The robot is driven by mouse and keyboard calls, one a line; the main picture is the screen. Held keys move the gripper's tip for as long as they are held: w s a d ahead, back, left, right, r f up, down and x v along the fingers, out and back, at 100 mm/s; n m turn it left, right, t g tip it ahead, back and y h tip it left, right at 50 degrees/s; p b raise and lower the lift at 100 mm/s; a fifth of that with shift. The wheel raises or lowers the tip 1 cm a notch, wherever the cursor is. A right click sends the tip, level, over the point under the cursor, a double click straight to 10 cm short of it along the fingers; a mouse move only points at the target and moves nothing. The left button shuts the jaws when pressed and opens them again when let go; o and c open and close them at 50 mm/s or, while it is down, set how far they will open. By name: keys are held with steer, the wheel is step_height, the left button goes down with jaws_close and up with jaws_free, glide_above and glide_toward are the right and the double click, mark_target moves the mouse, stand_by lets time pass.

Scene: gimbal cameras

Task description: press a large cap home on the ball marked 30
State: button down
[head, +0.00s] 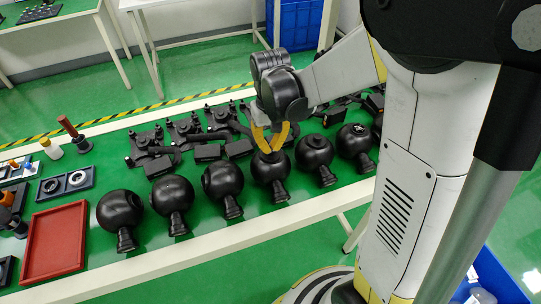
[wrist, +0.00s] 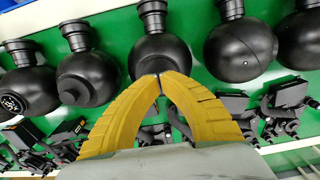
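Several black balls with short necks stand in a row on the green bench. My gripper (head: 270,151) points down at one black ball (head: 270,170) near the middle of the row. In the wrist view its yellow fingertips (wrist: 158,76) meet at the near side of that ball (wrist: 160,50), touching it or very close. No separate cap is distinguishable between the fingers; the contact spot is partly hidden. The neighbouring ball (head: 314,153) shows a round flat disc or opening. Another ball (head: 354,143) carries a white mark. No number 30 is readable on any ball.
Black gimbal parts (head: 150,145) lie in a row behind the balls. A red tray (head: 54,243) and a dark tray with a ring (head: 78,179) are at the left. A blue crate (head: 300,22) stands at the back. The bench's white front edge (head: 190,251) runs close before the balls.

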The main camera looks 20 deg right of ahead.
steer(key=shift+r, duration=0.1)
steer(key=shift+r+p, duration=2.7)
steer(key=shift+r, duration=0.75)
steer(key=shift+s+r, duration=0.2)
steer(key=shift+r, duration=0.15)
steer(key=s+r+t+b, duration=0.1)
steer(key=s+r+t, duration=0.6)
steer(key=s, duration=0.5)
steer(key=shift+s+r+b, duration=0.2)
steer(key=shift+r+b, duration=0.1)
steer(key=shift+r, duration=0.8)
